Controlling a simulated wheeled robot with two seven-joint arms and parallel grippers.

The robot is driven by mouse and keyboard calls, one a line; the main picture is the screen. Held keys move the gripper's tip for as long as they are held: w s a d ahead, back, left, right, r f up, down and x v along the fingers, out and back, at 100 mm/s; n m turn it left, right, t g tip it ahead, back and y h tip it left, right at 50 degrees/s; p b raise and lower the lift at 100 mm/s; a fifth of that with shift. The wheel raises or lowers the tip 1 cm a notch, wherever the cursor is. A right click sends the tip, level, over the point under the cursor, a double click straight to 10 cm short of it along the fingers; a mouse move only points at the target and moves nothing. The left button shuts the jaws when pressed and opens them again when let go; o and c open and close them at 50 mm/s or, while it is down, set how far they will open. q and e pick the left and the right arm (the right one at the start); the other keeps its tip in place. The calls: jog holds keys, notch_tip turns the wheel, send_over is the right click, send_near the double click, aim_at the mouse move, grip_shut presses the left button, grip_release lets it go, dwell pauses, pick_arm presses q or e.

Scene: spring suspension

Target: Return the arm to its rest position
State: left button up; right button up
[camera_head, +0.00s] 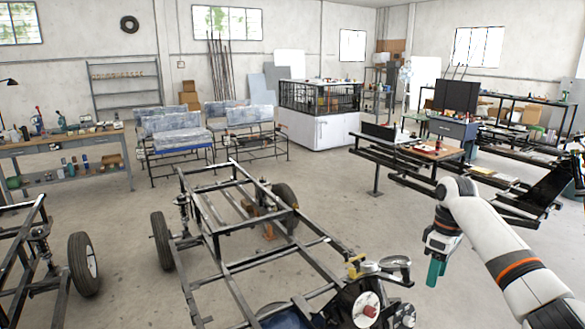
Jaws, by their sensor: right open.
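My right arm reaches in from the lower right, and its gripper (437,271) points down with teal fingers. It is open, with nothing seen between the fingers. It hangs apart from the black chassis frame (228,262), to the right of it. A spring damper (184,212) stands upright by the left wheel (162,240) of the frame. My left gripper is not in view.
A grey and black assembly with a yellow part (356,267) is at the frame's near right end, left of my gripper. Another frame with a wheel (83,264) is at far left. A workbench (432,150) stands beyond my arm. Floor between is clear.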

jog(key=s+a+f+m, duration=0.1)
jog(key=s+f, duration=0.2)
jog(key=f, duration=0.9)
jog(key=s+a+f+m+t, duration=0.1)
jog(key=s+f, duration=0.1)
jog(key=f, duration=0.9)
jog(key=s+a+f+m, duration=0.1)
jog(key=s+f, duration=0.2)
jog(key=f, duration=0.9)
jog(key=s+a+f+m, duration=0.1)
jog(key=s+f, duration=0.7)
jog(key=f, duration=0.2)
jog(key=s+a+f+m+h, duration=0.1)
jog(key=s+f, duration=0.6)
jog(key=s, duration=0.4)
jog(key=s+a+f+m, duration=0.1)
jog(key=s+a+f, duration=0.1)
jog(key=s+f, duration=0.7)
jog(key=s+a+t, duration=0.1)
jog(key=s+a, duration=0.1)
jog(key=s, duration=1.8)
jog(key=shift+s+a+f, duration=0.35)
jog(key=shift+s+f, duration=0.05)
jog(key=shift+f, duration=0.05)
